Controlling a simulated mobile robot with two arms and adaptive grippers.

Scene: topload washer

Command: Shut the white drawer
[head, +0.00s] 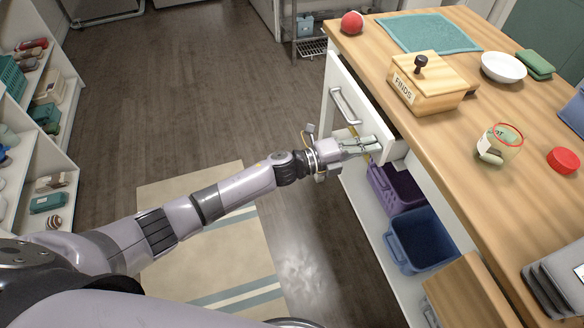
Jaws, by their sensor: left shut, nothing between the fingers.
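The white drawer (345,88) is in the upper middle of the head view, under the wooden counter top. Its front stands out from the counter, so it is partly open, and it has a metal bar handle (346,106). My left gripper (374,143) is shut and empty at the near end of the drawer front, and it covers part of that end. I cannot tell whether it touches the drawer. My right gripper is not in view.
On the counter (446,149) stand a wooden box (428,90), a glass jar (500,145), a white bowl (503,67) and a red ball (352,22). Purple (396,188) and blue (422,240) bins sit below the drawer. The floor left of the counter is open.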

